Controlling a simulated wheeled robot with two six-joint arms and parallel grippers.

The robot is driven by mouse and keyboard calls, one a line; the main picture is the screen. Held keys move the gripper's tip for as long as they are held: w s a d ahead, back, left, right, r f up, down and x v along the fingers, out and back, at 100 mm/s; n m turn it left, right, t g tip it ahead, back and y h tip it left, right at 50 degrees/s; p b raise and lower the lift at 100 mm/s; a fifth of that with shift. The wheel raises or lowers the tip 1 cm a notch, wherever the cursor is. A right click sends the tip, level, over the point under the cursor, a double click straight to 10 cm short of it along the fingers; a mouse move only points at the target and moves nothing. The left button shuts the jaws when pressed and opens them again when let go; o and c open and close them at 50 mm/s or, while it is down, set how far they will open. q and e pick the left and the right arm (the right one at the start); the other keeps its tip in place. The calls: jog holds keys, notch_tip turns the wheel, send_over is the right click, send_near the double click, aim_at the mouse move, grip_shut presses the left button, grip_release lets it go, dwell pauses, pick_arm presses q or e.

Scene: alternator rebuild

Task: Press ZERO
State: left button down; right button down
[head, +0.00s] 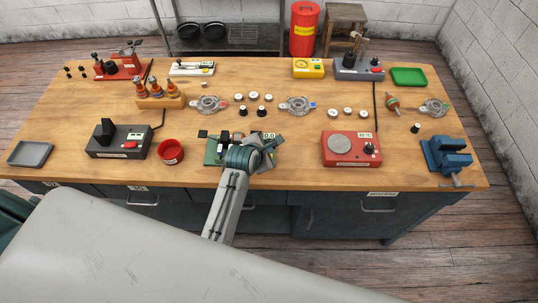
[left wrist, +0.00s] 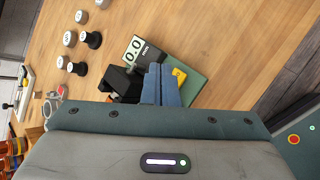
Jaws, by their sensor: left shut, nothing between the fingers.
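The measuring device has a green base that shows at the front middle of the bench in the head view (head: 211,152) and ahead of my fingers in the left wrist view (left wrist: 196,63). Its white display (left wrist: 137,50) reads 0.0 mm. A yellow button (left wrist: 179,76) is partly visible beside the fingers, its label too small to read. My left gripper (left wrist: 160,68) is shut and empty, its blue fingertips over the device, just left of the yellow button. Whether they touch anything I cannot tell. In the head view my arm hides much of the device. My right gripper is out of view.
A red round tin (head: 170,152) and a dark switch box (head: 120,141) stand left of the device. A red station (head: 351,149) and a blue vise (head: 447,157) stand to the right. Several small round parts and alternator housings lie behind it.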

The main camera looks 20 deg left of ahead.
pick_arm(q)
notch_tip(320, 180, up, 4)
dwell(0.4)
dwell(0.6)
